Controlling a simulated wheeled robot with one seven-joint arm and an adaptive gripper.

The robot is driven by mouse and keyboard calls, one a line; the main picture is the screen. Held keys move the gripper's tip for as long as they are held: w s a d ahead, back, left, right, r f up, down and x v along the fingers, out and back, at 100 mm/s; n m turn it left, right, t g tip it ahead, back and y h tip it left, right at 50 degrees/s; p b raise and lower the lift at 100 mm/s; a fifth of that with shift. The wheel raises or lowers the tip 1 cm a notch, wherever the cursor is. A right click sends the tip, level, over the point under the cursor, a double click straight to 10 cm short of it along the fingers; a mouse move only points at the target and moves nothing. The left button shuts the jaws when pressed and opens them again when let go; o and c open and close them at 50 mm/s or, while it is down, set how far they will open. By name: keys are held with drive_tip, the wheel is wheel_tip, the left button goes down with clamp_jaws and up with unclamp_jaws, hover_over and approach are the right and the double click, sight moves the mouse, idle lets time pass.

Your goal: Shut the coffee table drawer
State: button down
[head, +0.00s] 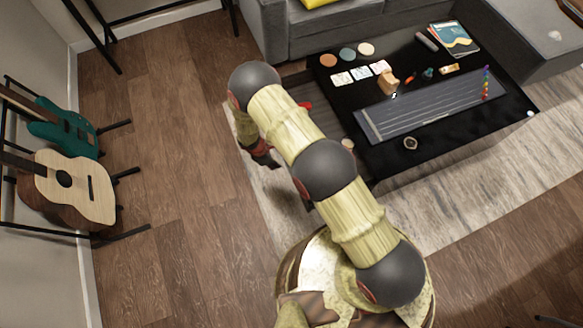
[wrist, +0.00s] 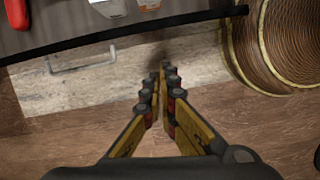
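The black coffee table (head: 440,155) stands at the upper right in the head view. Its drawer (head: 292,82) sticks out from the left side, largely hidden behind my arm. In the wrist view the open drawer (wrist: 130,33) crosses the top, with a dark front edge and a thin metal handle (wrist: 82,65). A red tool (wrist: 17,14) and pale metal items lie inside. My gripper (wrist: 165,70) appears shut and empty, with its fingertips over the floor just outside the drawer front, right of the handle. In the head view my gripper (head: 264,156) hangs low left of the table.
Guitars (head: 75,185) on stands line the left wall. A grey sofa (head: 345,30) stands behind the table. Cards, coasters and a long fretboard-like board (head: 420,105) lie on the tabletop. A round woven thing (wrist: 285,45) is right of the drawer. Wooden floor (head: 165,130) left of my arm is clear.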

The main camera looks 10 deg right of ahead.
drive_tip(key=w+d+f+n+b, duration=0.1)
drive_tip(key=w+d+f+b, duration=0.2)
drive_tip(key=f, duration=0.6)
drive_tip(key=shift+d+f+n+t+y+b, duration=0.3)
drive_tip(key=shift+d+b, duration=0.15)
drive_tip(key=shift+d, duration=0.4)
drive_tip(key=shift+w+d, duration=0.1)
drive_tip(key=shift+w, duration=0.05)
drive_tip(key=w+d+b, duration=0.1)
drive_tip(key=w+d, duration=0.3)
drive_tip(key=d, duration=1)
drive_tip(key=w+d+b, duration=0.1)
drive_tip(key=w+d, duration=0.3)
drive_tip(key=d, duration=1)
drive_tip(key=shift+d, duration=0.1)
